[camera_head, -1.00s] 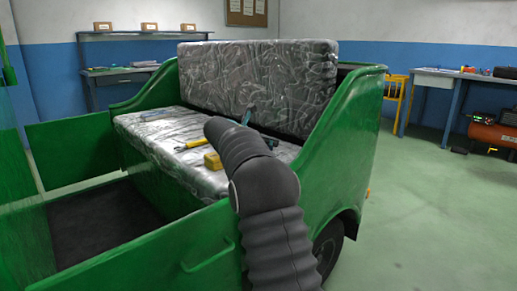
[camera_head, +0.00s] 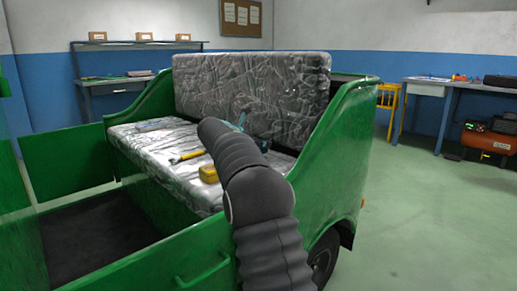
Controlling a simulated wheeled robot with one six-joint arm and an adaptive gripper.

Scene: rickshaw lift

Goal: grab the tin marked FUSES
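No tin with a readable FUSES mark shows in the head view. Three small brown boxes (camera_head: 144,36) stand on the back shelf, their labels too small to read. My dark ribbed arm rises in front of the green vehicle's padded seat and hides part of it. My gripper cannot be made out beyond the arm's bend. A yellow item (camera_head: 208,173) and a yellow-handled tool (camera_head: 187,157) lie on the seat beside the arm. Teal parts (camera_head: 237,122) show just behind the arm; I cannot tell what they belong to.
The green vehicle (camera_head: 335,165) with its silvery backrest (camera_head: 250,95) fills the middle. The floor (camera_head: 420,220) at the right is clear.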

